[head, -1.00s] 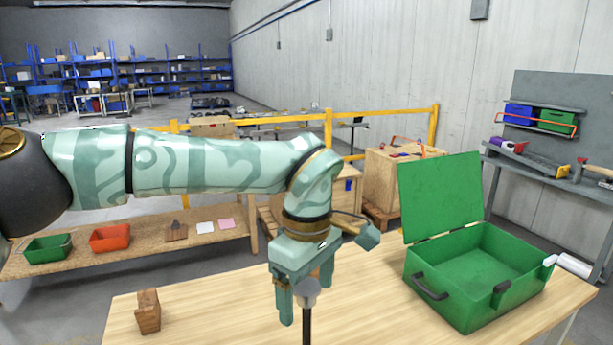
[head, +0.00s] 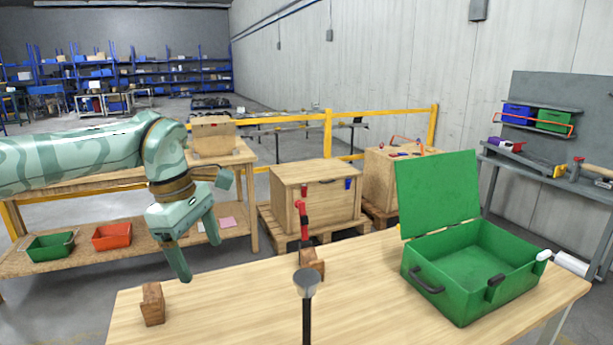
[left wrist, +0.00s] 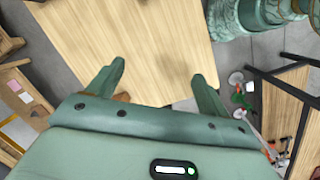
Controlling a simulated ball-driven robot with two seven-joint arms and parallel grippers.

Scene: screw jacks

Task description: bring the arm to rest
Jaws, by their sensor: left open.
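My left gripper (head: 199,258) is open and empty, with its fingers pointing down beyond the table's back left edge in the head view. In the left wrist view its two fingers (left wrist: 158,72) are spread, with nothing between them. A small wooden block (head: 312,262) stands near the table's back edge, and a red upright piece (head: 304,218) shows just above it; the join is partly hidden. A second wooden block (head: 152,303) stands at the table's left. My right gripper is not in view.
The light wooden table (head: 230,305) is mostly clear. An open green case (head: 480,270), empty, stands at its right. Behind are a low bench with green (head: 48,247) and red (head: 112,237) bins, wooden crates (head: 318,195) and a yellow rail (head: 328,130).

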